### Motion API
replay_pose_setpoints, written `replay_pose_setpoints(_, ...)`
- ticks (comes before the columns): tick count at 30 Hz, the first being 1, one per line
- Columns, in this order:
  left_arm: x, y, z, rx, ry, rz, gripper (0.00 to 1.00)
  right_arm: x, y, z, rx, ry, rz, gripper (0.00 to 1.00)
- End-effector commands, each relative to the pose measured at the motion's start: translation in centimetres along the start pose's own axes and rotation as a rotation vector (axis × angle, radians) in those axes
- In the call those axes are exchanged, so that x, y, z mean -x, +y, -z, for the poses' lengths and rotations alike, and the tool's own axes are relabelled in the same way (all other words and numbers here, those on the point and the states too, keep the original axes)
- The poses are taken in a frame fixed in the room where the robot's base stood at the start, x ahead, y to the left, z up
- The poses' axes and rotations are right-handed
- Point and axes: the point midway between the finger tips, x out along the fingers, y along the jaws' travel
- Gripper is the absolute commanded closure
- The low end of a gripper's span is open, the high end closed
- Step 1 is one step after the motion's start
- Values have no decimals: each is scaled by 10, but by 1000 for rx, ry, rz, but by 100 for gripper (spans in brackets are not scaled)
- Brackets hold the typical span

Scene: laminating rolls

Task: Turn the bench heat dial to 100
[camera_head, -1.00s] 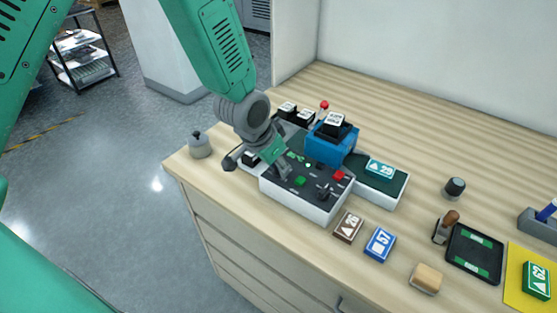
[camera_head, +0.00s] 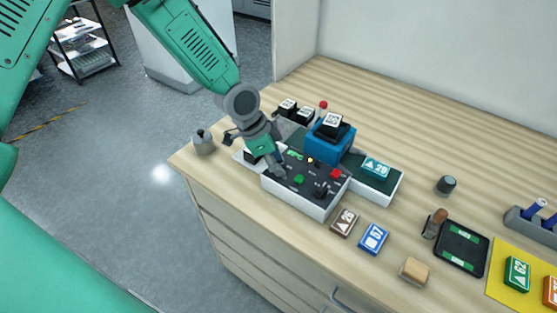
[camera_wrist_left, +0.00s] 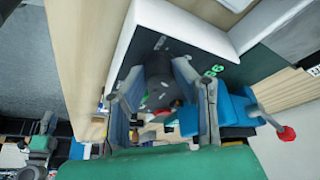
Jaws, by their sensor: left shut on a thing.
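The bench control box (camera_head: 312,205) is white with a dark top panel. It carries a green button (camera_head: 299,179), a red button (camera_head: 336,174) and a black lever (camera_head: 321,189). My left gripper (camera_head: 278,172) points down at the panel's left part and hides the heat dial in the head view. In the left wrist view, a dark round knob (camera_wrist_left: 158,88), seemingly the dial, sits between the two fingers (camera_wrist_left: 160,100), which are shut on it. Green digits (camera_wrist_left: 214,70) show beside it, only partly readable. My right gripper is not in view.
The blue laminating unit (camera_head: 330,145) stands right behind the panel. A grey weight-like object (camera_head: 203,142) stands at the bench's left corner. Brown (camera_head: 344,222) and blue (camera_head: 373,239) blocks lie in front. The back of the bench (camera_head: 400,115) is clear.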

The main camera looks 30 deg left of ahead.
Motion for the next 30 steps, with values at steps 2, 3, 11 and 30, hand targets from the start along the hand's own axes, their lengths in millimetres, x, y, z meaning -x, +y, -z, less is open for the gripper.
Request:
replay_pose_setpoints(2, 0, -1, -1, -9, -2, -4, 100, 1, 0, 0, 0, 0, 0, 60)
replay_pose_setpoints(3, 0, -1, -1, -13, -2, -6, 100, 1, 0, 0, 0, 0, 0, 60)
replay_pose_setpoints(11, 0, -1, -1, -20, -2, -8, 100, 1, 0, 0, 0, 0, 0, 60)
replay_pose_setpoints(30, 6, -1, 0, -20, 1, -6, 57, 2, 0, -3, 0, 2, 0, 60)
